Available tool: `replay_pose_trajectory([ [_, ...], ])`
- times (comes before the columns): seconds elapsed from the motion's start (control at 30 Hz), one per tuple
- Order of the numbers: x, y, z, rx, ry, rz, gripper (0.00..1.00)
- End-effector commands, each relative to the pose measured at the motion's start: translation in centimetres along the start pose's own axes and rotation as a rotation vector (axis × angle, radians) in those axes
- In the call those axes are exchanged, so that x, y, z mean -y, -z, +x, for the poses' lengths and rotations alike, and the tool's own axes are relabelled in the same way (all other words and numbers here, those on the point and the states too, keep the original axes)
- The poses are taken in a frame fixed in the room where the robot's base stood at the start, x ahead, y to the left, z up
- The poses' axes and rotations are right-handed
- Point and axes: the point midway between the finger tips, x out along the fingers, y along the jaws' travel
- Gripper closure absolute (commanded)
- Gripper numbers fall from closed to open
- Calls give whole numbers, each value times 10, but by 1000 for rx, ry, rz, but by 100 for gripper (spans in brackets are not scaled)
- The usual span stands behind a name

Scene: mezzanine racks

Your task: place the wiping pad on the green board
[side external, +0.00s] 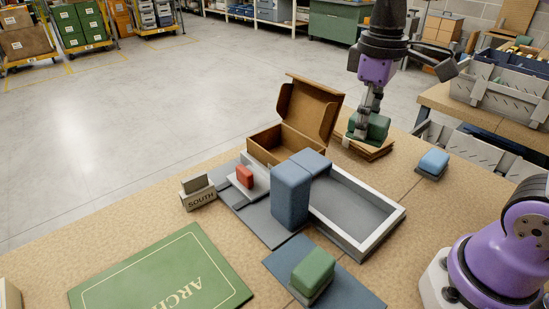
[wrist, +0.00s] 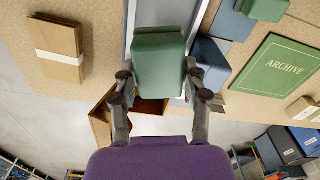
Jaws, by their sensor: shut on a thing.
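My gripper (side external: 366,112) is shut on a green block-shaped pad (side external: 378,128) and holds it in the air. In the wrist view the pad (wrist: 159,62) sits between the two fingers, with the grey tray behind it. In the side view it shows in front of the flat cardboard stack; its exact height is unclear. The green board (side external: 165,275), lettered ARCHIVE, lies flat at the front left, away from my gripper, and its visible top is bare. It also shows at the right of the wrist view (wrist: 275,68). A similar green block (side external: 313,269) on a grey base stands on a blue mat.
Tall blue blocks (side external: 290,195) stand beside the grey tray (side external: 385,226), between my gripper and the board. An open cardboard box (side external: 277,147), a red block (side external: 244,176) and a SOUTH sign (side external: 199,198) are nearby. A small blue block (side external: 434,161) and cardboard stack (side external: 365,150) lie further right.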

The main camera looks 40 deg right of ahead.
Motion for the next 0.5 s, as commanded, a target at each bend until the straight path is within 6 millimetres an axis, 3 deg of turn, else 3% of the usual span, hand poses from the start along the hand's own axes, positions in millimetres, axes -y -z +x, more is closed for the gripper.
replay_pose_trajectory([
  [0.17,48,36,-3,1,0,-235,89],
  [0.27,91,56,-5,1,0,-414,89],
  [0.4,174,72,-4,0,1,-712,89],
  [0.5,233,69,-2,0,1,-907,89],
])
